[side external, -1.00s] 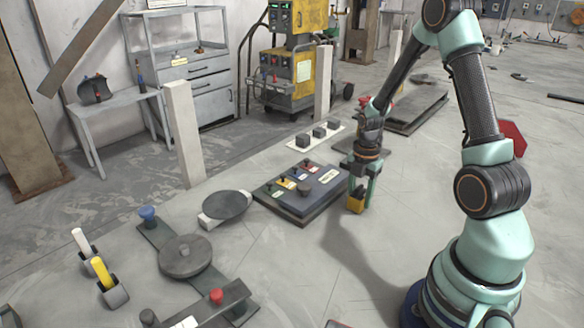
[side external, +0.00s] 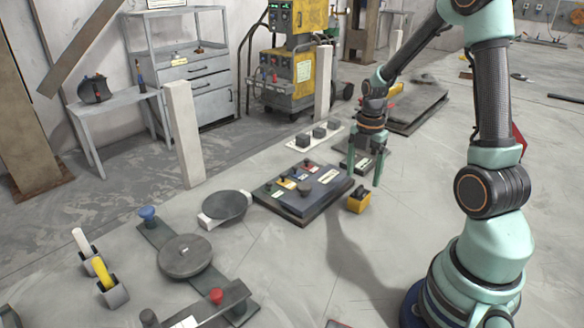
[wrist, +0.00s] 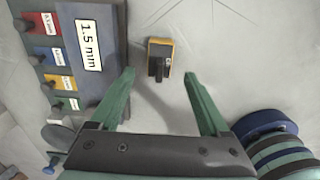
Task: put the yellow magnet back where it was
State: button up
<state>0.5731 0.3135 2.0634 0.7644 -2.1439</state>
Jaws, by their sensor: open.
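The yellow magnet (side external: 358,201), a small yellow block with a dark handle on top, rests on the grey floor just right of the dark control box. It also shows in the wrist view (wrist: 161,60), ahead of the fingertips and between their lines. My gripper (side external: 366,172) is open and empty, raised above and apart from the magnet. Its two green fingers show in the wrist view (wrist: 158,75) with clear space between them.
A round disc (side external: 224,206) stands farther left. Floor to the magnet's right is clear.

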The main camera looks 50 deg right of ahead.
notch_tip(320, 180, up, 4)
jog(key=shift+r, duration=0.2)
jog(key=shift+w+a+r, duration=0.1)
jog(key=shift+a+r, duration=0.1)
jog(key=shift+r, duration=0.05)
jog(key=s+a+r+m+t, duration=0.1)
jog(key=a+r+m+t, duration=0.1)
jog(key=a+r+m, duration=0.3)
jog(key=s+a+r+m+t, duration=0.1)
jog(key=a+r+m+t, duration=0.2)
jog(key=a+m, duration=1)
jog(key=shift+s+a+r+t, duration=0.35)
jog(key=shift+a+r, duration=0.45)
jog(key=shift+r, duration=0.95)
